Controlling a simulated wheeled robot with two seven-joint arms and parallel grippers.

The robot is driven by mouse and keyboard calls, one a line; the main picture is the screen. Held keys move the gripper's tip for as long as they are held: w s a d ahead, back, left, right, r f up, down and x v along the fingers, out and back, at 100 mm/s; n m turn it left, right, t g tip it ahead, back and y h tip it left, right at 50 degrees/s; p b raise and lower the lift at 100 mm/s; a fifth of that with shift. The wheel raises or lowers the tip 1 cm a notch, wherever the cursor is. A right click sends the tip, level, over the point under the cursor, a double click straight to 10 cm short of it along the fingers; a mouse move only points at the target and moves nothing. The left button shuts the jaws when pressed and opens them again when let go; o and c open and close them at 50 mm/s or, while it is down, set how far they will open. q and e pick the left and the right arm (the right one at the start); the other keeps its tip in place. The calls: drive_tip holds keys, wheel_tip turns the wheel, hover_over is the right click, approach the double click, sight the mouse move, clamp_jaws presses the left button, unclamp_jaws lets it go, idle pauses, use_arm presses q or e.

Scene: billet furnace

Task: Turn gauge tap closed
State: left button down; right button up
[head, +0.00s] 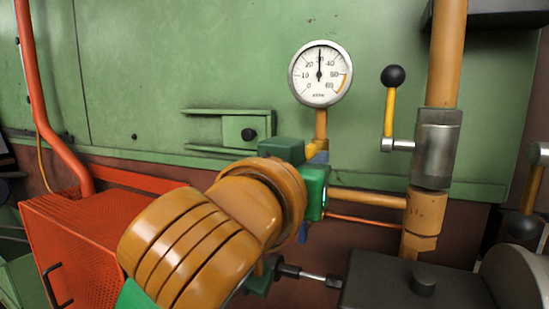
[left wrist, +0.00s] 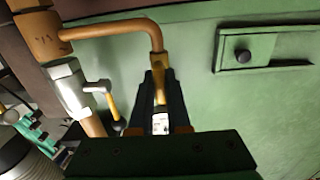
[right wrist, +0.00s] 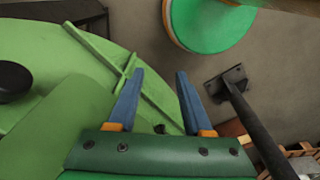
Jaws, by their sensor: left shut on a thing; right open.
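The round white pressure gauge (head: 320,74) stands on a short brass stem (head: 321,124) in the head view, its needle pointing almost straight up near 30. My left gripper (head: 318,158) is just below it, at the gauge tap. A small yellow part of the tap (head: 311,151) shows beside the fingers; my wrist and fingers hide the rest. In the left wrist view the fingers (left wrist: 160,112) are shut around the yellow fitting (left wrist: 161,72) at the end of the bent pipe. The tap's exact angle cannot be told. My right gripper (right wrist: 157,95) is open and empty, away from the gauge.
A vertical copper pipe (head: 447,55) with a steel valve body (head: 436,145) and a black-knobbed lever (head: 393,76) stands right of the gauge. A red perforated box (head: 80,240) is at left. A dark bar (right wrist: 250,120) lies right of my right fingers.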

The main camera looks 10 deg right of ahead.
use_arm(q)
drive_tip(key=shift+m, duration=0.3)
drive_tip(key=m, duration=0.4)
drive_tip(key=shift+r+m, duration=0.1)
drive_tip(key=shift+m, duration=0.2)
drive_tip(key=m, duration=0.4)
drive_tip(key=shift+s+d+m+b, duration=0.1)
drive_tip(key=shift+m+b, duration=0.2)
drive_tip(key=m, duration=0.5)
drive_tip(key=shift+f+m+p, duration=0.3)
drive_tip(key=shift+m, duration=1.1)
drive_tip(key=shift+d+f+m, duration=0.1)
drive_tip(key=shift+f+m, duration=0.05)
drive_tip(key=shift+m, duration=0.15)
